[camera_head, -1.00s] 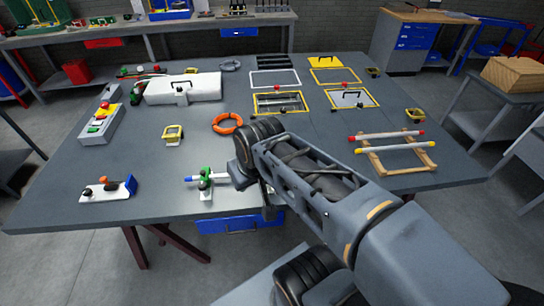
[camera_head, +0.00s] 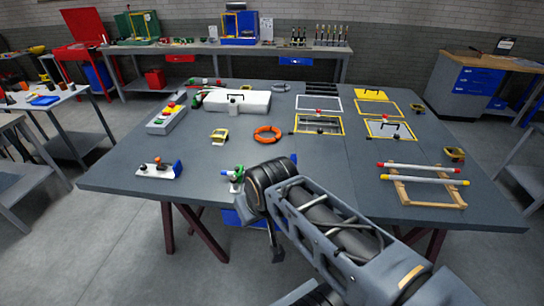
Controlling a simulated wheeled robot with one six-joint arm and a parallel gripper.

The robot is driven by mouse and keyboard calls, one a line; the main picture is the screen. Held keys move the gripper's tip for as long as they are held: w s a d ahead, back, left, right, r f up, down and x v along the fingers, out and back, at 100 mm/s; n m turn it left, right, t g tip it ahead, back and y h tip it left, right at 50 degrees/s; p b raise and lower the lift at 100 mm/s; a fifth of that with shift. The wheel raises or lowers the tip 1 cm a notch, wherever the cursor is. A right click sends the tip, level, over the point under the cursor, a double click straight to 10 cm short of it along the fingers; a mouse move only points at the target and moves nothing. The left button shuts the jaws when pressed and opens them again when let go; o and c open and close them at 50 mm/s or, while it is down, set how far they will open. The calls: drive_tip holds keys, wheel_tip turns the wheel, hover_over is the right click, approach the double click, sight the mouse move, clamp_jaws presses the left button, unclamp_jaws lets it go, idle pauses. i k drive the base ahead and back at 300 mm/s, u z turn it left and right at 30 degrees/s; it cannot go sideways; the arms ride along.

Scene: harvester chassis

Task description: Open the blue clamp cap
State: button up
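A white plate (camera_head: 152,172) lies at the table's front left corner. It carries a small upright blue part (camera_head: 178,168) at its right end and dark and orange-red knobs. A small green fixture (camera_head: 237,174) with a blue tip (camera_head: 225,173) stands at the front edge, partly behind my arm. I cannot tell which blue part is the clamp cap, nor whether it is open. My arm reaches in from the lower right. A dark part at its end, probably my gripper (camera_head: 275,242), hangs in front of the table edge, apart from both items. Its fingers do not show clearly.
The grey table (camera_head: 215,160) also holds an orange ring (camera_head: 267,134), a white case (camera_head: 237,102), a button box (camera_head: 166,118), yellow-framed hatches (camera_head: 390,129) and a wooden rack (camera_head: 429,188). Bare tabletop lies between the ring and the front items. A workbench (camera_head: 200,50) stands behind.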

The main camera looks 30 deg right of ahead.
sight(294, 158)
drive_tip(key=u, duration=0.45)
drive_tip(key=i, duration=1.2)
drive_tip(key=z, duration=0.5)
